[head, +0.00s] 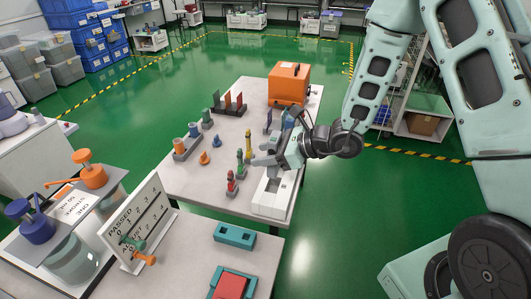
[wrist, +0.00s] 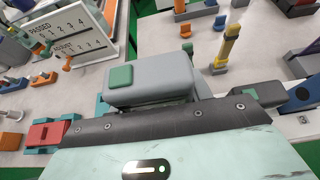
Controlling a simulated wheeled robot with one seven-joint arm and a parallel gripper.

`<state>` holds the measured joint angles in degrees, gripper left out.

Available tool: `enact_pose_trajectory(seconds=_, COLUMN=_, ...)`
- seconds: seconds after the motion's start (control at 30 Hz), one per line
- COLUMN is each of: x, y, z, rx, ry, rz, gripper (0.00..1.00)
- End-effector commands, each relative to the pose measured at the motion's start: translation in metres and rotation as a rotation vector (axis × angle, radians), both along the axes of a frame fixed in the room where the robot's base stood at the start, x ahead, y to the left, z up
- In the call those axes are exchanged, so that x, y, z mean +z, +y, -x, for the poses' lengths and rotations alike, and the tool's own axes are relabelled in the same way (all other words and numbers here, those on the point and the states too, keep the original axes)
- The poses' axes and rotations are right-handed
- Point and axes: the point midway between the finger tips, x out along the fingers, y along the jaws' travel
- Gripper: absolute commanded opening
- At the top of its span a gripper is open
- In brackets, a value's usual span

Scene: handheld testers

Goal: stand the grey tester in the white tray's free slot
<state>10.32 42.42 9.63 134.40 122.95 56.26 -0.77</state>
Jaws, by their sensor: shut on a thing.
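My gripper (head: 270,158) is over the near right part of the table and is shut on the grey tester. In the wrist view the grey tester (wrist: 160,92) is a rounded grey block with a green square patch on its end, lying across the dark jaws (wrist: 190,118). In the head view it is small and partly hidden by the gripper. The white tray (head: 268,208) is at the table's right edge, just below the gripper, with a dark slot opening showing. The gripper and arm hide part of the tray, so I cannot tell all its slots.
Red and green testers (head: 232,186) stand just left of the tray, with a yellow one (head: 248,144) behind. An orange case (head: 289,84) is at the back. A PASSED sign (head: 140,225) stands at the front left. A teal holder (head: 235,236) is in front.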

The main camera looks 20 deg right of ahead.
Motion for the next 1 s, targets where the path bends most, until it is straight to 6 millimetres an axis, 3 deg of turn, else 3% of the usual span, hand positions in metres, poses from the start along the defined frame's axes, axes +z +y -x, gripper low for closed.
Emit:
enact_pose_trajectory(seconds=0.03, x=-0.01, y=0.0, z=0.0, rx=0.0, ry=-0.001, rz=-0.001, gripper=0.2)
enact_pose_trajectory(seconds=0.33, x=-0.034, y=0.0, z=0.0, rx=0.0, ry=-0.001, rz=-0.001, gripper=0.2)
enact_pose_trajectory(seconds=1.0, x=-0.035, y=0.0, z=0.0, rx=0.0, ry=-0.001, rz=-0.001, gripper=0.2)
